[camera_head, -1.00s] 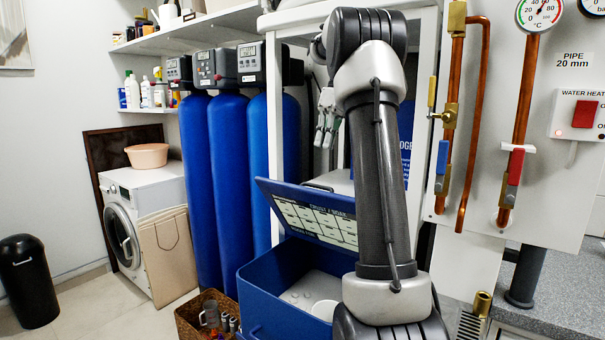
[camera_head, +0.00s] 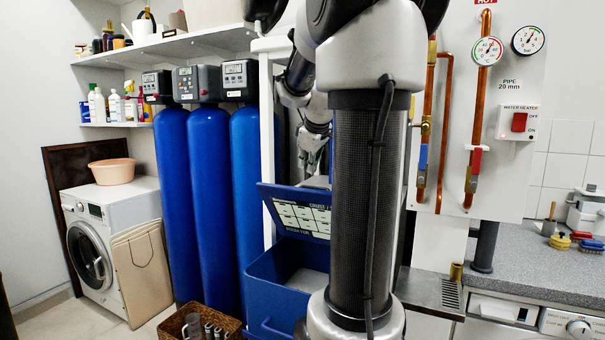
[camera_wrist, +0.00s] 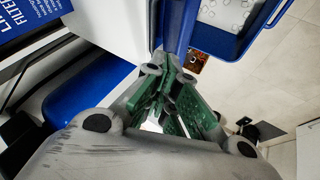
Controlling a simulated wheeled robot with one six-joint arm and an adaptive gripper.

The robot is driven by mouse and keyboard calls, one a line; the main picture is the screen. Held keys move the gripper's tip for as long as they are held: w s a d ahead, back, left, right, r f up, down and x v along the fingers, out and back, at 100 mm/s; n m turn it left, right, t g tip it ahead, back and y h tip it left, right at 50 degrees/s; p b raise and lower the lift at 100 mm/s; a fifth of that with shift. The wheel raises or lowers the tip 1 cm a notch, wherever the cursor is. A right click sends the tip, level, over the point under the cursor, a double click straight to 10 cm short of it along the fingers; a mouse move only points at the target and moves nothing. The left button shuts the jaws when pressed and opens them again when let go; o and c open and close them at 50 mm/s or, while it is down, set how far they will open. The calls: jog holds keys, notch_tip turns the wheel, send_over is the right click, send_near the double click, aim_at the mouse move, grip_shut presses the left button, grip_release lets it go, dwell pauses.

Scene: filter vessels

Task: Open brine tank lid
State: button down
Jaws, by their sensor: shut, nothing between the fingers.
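The blue brine tank (camera_head: 268,290) stands on the floor, partly hidden behind my arm. Its lid (camera_head: 290,192) stands raised at the back, with a pale printed panel on its inner face, and the tank's inside shows. In the wrist view the tank (camera_wrist: 228,47) is at the top right with pale lumps inside. My gripper (camera_head: 312,158) is above and behind the lid's upper edge, small in the head view; contact with the lid cannot be made out. In the wrist view its green-padded fingers (camera_wrist: 170,85) are together and empty.
A wicker basket (camera_head: 186,322) with bottles sits left of the tank. Several blue cylinders (camera_head: 208,200) stand behind it. Copper pipes (camera_head: 480,110) and a counter (camera_head: 550,275) are at the right. Floor at the left is partly clear.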

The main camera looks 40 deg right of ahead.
jog(key=x, duration=0.8)
jog(key=shift+w+d+f, duration=0.1)
jog(key=shift+w+f, duration=0.1)
jog(key=shift+f, duration=0.1)
